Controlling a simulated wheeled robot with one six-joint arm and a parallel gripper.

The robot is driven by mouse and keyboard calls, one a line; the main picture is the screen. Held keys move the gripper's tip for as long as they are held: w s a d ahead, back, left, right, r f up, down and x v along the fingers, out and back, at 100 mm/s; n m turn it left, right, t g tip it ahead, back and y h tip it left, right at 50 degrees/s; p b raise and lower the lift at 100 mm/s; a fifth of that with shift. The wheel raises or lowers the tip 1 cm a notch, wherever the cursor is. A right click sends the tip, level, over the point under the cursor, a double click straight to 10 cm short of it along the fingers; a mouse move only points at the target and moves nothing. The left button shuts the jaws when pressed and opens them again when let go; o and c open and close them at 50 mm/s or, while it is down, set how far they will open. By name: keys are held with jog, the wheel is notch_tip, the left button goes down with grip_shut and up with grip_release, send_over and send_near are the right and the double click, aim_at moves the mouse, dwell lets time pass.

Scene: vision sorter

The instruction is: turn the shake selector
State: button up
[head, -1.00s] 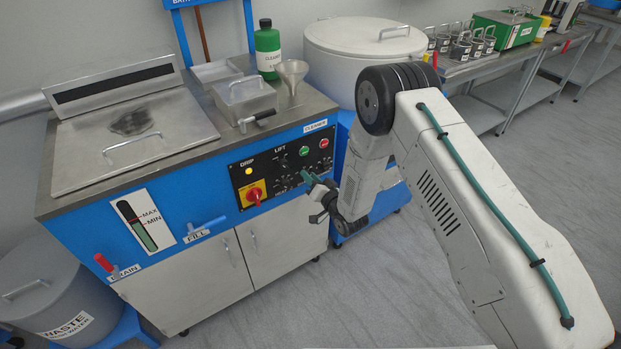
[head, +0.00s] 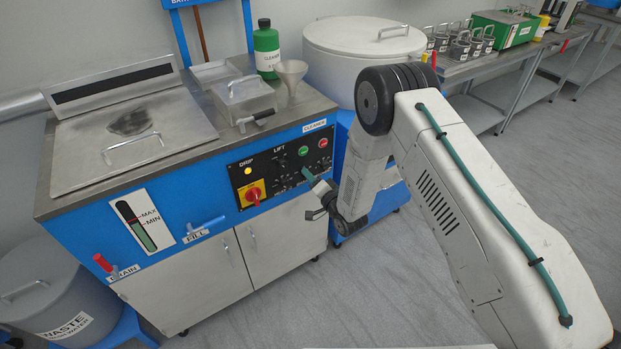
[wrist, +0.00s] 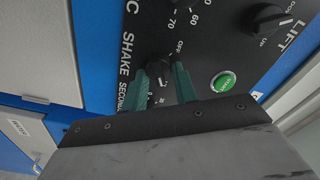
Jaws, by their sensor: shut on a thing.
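The shake selector (wrist: 157,71) is a small dark knob on the black control panel (wrist: 215,45), beside the "SHAKE SECONDS" lettering in the wrist view. My gripper (wrist: 165,70) has its green fingers on either side of the knob and is shut on it. In the head view my gripper (head: 308,176) is at the lower right part of the panel. My fingers and wrist hide the selector there. The fingers cover part of its scale, and I cannot read its exact setting.
The lift knob (wrist: 268,20) and a green button (wrist: 223,82) are close by. A red-and-yellow switch (head: 254,194) is left on the panel. A dark handle (head: 256,117) and a funnel (head: 291,80) are above on the bench top. The floor in front is clear.

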jog(key=shift+f, duration=0.1)
jog(key=o, duration=1)
jog(key=shift+c, duration=0.2)
jog(key=shift+s, duration=0.1)
jog(key=v, duration=0.7)
jog(key=shift+s+d, duration=0.2)
jog(key=shift+s, duration=0.1)
